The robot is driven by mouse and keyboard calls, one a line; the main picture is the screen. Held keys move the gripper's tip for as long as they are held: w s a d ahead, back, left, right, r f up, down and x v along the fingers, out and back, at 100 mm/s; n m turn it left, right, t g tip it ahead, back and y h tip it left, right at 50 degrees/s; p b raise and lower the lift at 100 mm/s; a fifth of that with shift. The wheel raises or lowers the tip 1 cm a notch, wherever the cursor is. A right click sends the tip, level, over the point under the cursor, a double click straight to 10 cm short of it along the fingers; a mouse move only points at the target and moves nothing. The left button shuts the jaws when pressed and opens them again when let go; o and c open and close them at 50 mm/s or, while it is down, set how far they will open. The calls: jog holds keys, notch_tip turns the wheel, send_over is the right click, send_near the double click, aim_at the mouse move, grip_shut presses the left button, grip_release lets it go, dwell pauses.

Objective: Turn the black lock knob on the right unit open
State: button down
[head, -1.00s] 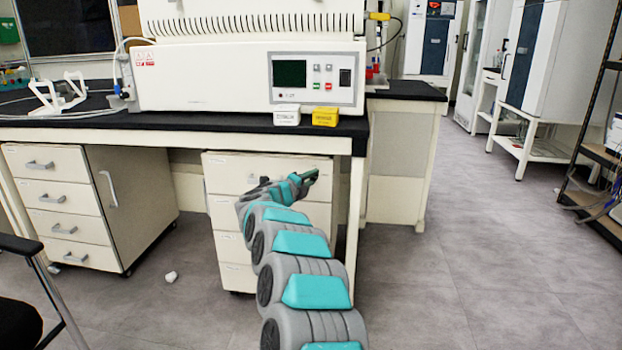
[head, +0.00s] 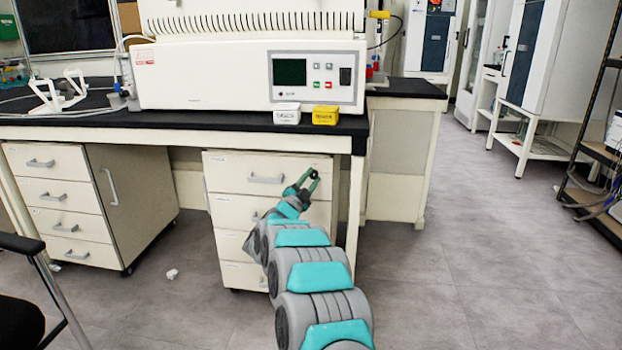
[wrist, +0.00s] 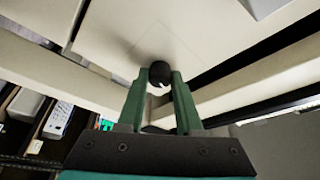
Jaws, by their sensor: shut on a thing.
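The black lock knob (wrist: 159,73) is a small round knob on the white front of the right drawer unit (head: 228,213), near the top right corner of its top drawer. In the wrist view my gripper (wrist: 160,80) has one green finger on each side of the knob, and the fingertips are closed on it. In the head view my gripper (head: 308,178) reaches the upper right of that drawer front. The knob is too small to make out clearly in the head view. I cannot tell which way it is turned.
The dark benchtop (head: 215,122) lies above the unit, with a bench leg (head: 356,205) just right of it. A white box (head: 287,115) and a yellow box (head: 325,115) sit near the bench edge. A chair (head: 25,265) stands at the left. The floor at right is open.

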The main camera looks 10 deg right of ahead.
jog(key=shift+d+f+n+t+y, duration=0.1)
jog(key=shift+n+t+y, duration=0.25)
jog(key=shift+n, duration=0.75)
jog(key=shift+f+n+t+y, duration=0.15)
jog(key=shift+n+t, duration=0.4)
jog(key=shift+n, duration=0.55)
jog(key=shift+n+p, duration=0.3)
jog(key=c, duration=0.6)
grip_release()
jog(key=shift+r, duration=0.1)
jog(key=shift+s, duration=0.1)
jog(key=v, duration=0.7)
jog(key=shift+s, duration=0.25)
jog(key=shift+a, duration=0.25)
